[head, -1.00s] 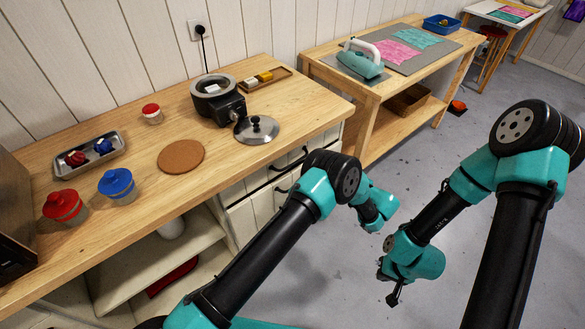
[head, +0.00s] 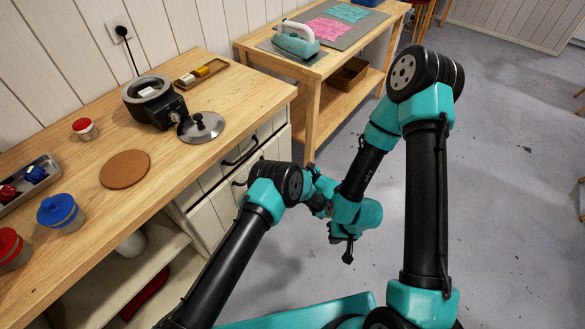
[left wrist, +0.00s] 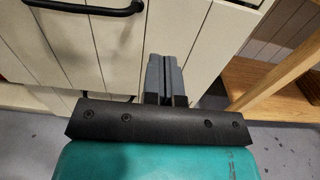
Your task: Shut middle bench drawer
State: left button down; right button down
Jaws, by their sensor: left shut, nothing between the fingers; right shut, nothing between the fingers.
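The white bench drawers (head: 226,208) are at the bench's right end in the head view, with black handles. The second front down, which looks like the middle drawer (left wrist: 75,62), shows in the left wrist view below an upper black handle (left wrist: 85,9). A lower handle is partly hidden by my gripper. I cannot tell how far the middle drawer stands out. My left gripper (left wrist: 165,62) is shut and empty before the drawer fronts; contact is unclear. My right gripper (head: 347,247) is shut and empty over the floor, right of the drawers.
The benchtop (head: 150,215) holds a black pot (head: 148,92), a glass lid (head: 200,126), a cork mat (head: 125,169) and a blue-lidded jar (head: 60,212). An ironing table (head: 310,69) stands behind to the right. The floor at right is clear.

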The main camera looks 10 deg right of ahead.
pick_arm(q)
jog(key=x, duration=1.2)
jog(key=shift+x, duration=1.7)
send_near(267, 153)
jog(key=v, duration=0.3)
jog(key=shift+s+d, duration=0.25)
jog(key=shift+d, duration=0.1)
